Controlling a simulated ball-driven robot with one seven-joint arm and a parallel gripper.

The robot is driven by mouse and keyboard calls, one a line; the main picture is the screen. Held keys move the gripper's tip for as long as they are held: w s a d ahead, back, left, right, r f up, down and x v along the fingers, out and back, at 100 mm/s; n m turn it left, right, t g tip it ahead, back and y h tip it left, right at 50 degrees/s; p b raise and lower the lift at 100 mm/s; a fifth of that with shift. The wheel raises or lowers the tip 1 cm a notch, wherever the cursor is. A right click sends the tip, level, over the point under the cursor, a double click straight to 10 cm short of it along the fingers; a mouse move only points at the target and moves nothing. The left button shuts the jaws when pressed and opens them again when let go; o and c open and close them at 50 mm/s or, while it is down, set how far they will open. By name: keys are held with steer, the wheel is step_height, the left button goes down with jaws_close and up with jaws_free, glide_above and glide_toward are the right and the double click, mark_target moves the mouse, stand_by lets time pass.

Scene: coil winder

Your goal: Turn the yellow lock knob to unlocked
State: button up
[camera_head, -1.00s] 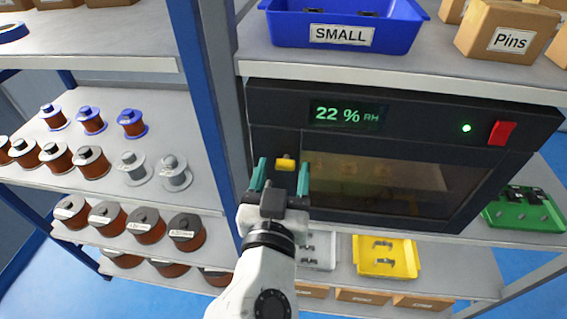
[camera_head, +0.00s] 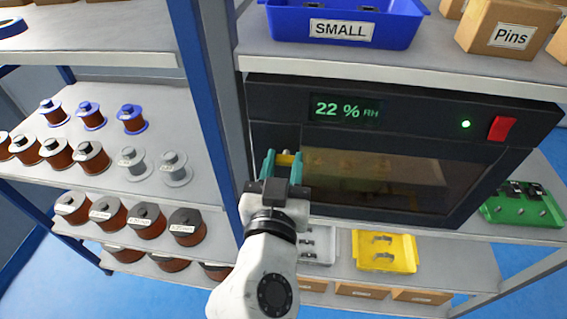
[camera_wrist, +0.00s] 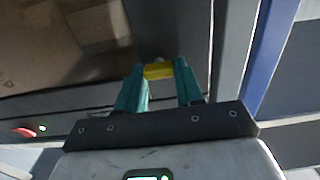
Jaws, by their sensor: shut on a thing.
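The yellow lock knob (camera_head: 284,159) sits on the left part of the front of the black dry cabinet (camera_head: 420,118). My gripper (camera_head: 284,158) is in front of it, with its teal fingers on either side of the knob and shut on it. In the wrist view the yellow knob (camera_wrist: 158,70) shows between the two fingertips (camera_wrist: 158,72). The fingers cover part of the knob in the head view. Its exact turn angle is hard to tell.
The cabinet has a green "22 % RH" display (camera_head: 346,110), a green light and a red switch (camera_head: 502,129). A shelf of wire spools (camera_head: 133,163) stands at left. A blue "SMALL" bin (camera_head: 345,22) is above; a yellow tray (camera_head: 384,251) is below.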

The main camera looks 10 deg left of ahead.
steer(key=shift+n, duration=0.3)
steer(key=n, duration=0.4)
steer(key=n+p, duration=0.1)
steer(key=n, duration=0.3)
steer(key=shift+a+n, duration=0.1)
steer(key=shift+n, duration=0.3)
steer(key=n+p, duration=0.2)
steer(key=n, duration=0.3)
steer(key=shift+a+p, duration=0.1)
steer(key=shift+p, duration=0.2)
steer(key=shift+f+n+p, duration=0.2)
steer(key=shift+n+p, duration=0.5)
steer(key=shift+n, duration=1)
steer(key=o, duration=1)
